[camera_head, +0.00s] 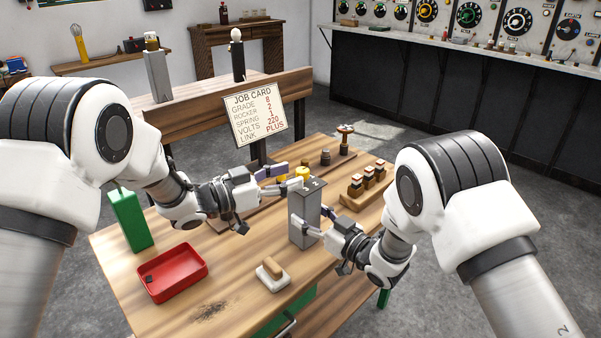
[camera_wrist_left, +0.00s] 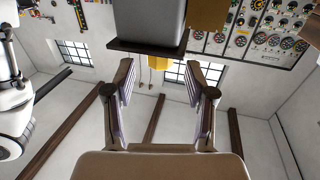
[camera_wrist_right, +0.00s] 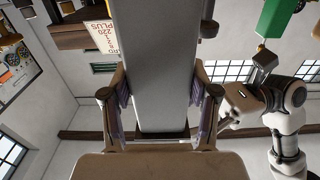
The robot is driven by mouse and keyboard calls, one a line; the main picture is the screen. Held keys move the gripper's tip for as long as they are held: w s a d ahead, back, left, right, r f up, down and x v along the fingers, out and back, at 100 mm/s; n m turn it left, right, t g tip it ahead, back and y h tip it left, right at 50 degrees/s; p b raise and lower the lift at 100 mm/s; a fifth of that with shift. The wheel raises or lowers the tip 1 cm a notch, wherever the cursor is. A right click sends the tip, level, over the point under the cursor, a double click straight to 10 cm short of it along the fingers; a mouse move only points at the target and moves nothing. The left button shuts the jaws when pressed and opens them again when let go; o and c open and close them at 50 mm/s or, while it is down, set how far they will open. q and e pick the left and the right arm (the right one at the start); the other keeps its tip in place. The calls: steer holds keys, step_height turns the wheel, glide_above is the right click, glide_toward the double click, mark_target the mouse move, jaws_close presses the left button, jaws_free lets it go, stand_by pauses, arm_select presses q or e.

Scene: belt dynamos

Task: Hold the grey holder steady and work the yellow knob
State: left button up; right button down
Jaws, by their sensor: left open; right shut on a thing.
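The grey holder (camera_head: 304,218) stands upright on the wooden table, with a yellow knob (camera_head: 302,173) at its top. My right gripper (camera_head: 298,222) is shut on the lower part of the holder; the right wrist view shows the holder (camera_wrist_right: 152,65) between its fingers. My left gripper (camera_head: 284,179) is open beside the holder's top, close to the knob. In the left wrist view the holder (camera_wrist_left: 148,18) is beyond the open, empty fingers (camera_wrist_left: 161,80), with yellow parts by it. I cannot tell whether a left fingertip touches the knob.
A red tray (camera_head: 172,274) and a green block (camera_head: 130,220) are on the table's left. A wooden rack (camera_head: 352,197) stands right of the holder. A job card (camera_head: 256,118) stands behind.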

arm_select(q)
steer(key=v, duration=0.8)
arm_select(e)
steer(key=shift+c, duration=1.1)
jaws_free()
